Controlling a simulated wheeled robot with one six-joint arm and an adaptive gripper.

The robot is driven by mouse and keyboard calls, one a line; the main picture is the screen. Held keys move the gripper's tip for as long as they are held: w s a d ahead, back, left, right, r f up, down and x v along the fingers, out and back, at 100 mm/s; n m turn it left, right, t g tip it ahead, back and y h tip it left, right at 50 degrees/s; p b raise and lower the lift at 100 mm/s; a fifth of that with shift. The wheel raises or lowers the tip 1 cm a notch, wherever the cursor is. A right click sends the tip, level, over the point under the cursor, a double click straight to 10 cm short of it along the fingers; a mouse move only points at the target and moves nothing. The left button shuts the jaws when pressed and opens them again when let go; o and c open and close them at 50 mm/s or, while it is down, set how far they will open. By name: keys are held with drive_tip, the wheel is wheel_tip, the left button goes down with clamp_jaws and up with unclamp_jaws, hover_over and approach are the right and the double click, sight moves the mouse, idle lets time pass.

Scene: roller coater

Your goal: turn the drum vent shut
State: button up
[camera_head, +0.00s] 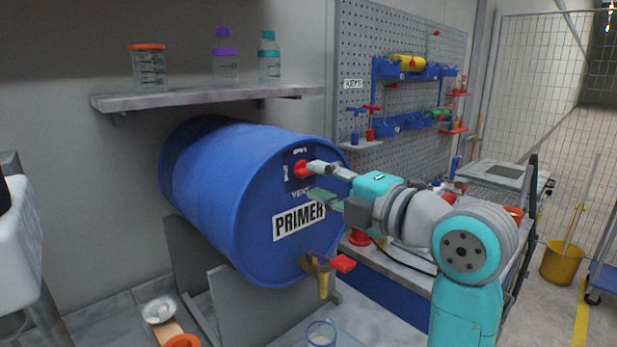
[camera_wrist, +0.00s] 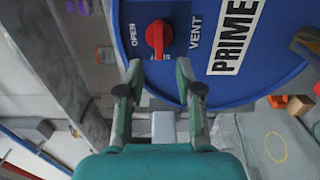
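The blue drum (camera_head: 225,190) lies on its side with a "PRIMER" label on its end face. The red vent knob (camera_head: 301,169) sits on a dark plate near the top of that face; it also shows in the wrist view (camera_wrist: 158,36). There its narrow handle lies along the picture's vertical, with "OPEN" to its left and "VENT" to its right. A word below it is partly hidden by the handle. My gripper (camera_head: 318,182) is open in front of the knob. In the wrist view its fingertips (camera_wrist: 158,70) are spread below the knob, with nothing between them.
A brass tap (camera_head: 318,277) with a red handle sticks out low on the drum face, below my gripper. A shelf (camera_head: 200,97) with jars hangs above the drum. A pegboard (camera_head: 350,50) and a bench stand behind my arm. A glass beaker (camera_head: 321,333) stands below the tap.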

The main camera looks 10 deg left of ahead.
drive_tip(key=v, duration=0.8)
